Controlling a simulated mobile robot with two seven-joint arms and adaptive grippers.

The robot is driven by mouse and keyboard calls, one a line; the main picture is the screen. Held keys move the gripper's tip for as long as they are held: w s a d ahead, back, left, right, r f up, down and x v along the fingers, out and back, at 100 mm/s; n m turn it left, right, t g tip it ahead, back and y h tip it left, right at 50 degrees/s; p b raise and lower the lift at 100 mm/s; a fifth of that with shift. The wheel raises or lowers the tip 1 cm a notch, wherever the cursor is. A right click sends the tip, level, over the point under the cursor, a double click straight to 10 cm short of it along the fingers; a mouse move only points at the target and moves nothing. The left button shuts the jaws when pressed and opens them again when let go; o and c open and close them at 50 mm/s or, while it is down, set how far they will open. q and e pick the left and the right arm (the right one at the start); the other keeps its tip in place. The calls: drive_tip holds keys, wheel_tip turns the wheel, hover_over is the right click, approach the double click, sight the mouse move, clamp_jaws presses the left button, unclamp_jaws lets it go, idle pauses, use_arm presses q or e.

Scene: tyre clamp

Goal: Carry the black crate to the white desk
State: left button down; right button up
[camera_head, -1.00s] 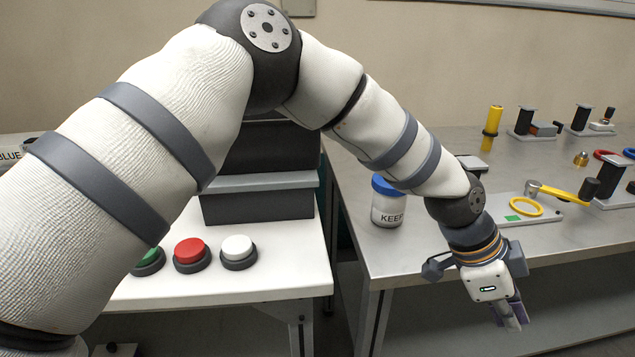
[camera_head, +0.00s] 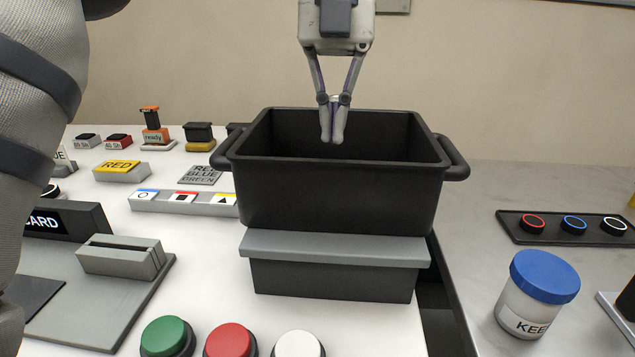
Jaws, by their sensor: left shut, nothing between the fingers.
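The black crate (camera_head: 340,195) is open at the top, with a handle on its left and right ends. It rests upright on a grey-topped dark stand (camera_head: 335,250) on the white desk (camera_head: 206,265). I see nothing inside the crate, but its floor is hidden. My left gripper (camera_head: 333,122) points down over the middle of the crate's opening. Its fingertips are together and empty, and they overlap the crate's inside in the picture. I cannot tell how deep they reach. My right gripper is out of view.
Green (camera_head: 167,338), red (camera_head: 229,341) and white (camera_head: 299,345) buttons sit at the desk's front. A card reader (camera_head: 125,256) is at the left. A blue-lidded jar (camera_head: 538,293) stands on the grey table (camera_head: 480,250) at the right, beyond a gap.

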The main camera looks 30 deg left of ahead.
sight(332, 192)
use_arm(q)
drive_tip(key=p+x, duration=0.1)
drive_tip(key=x, duration=0.6)
drive_tip(key=shift+s+d+f, duration=0.15)
drive_tip(key=shift+s+f, duration=0.1)
drive_tip(key=shift+d+f, duration=0.1)
drive_tip(key=shift+f, duration=0.55)
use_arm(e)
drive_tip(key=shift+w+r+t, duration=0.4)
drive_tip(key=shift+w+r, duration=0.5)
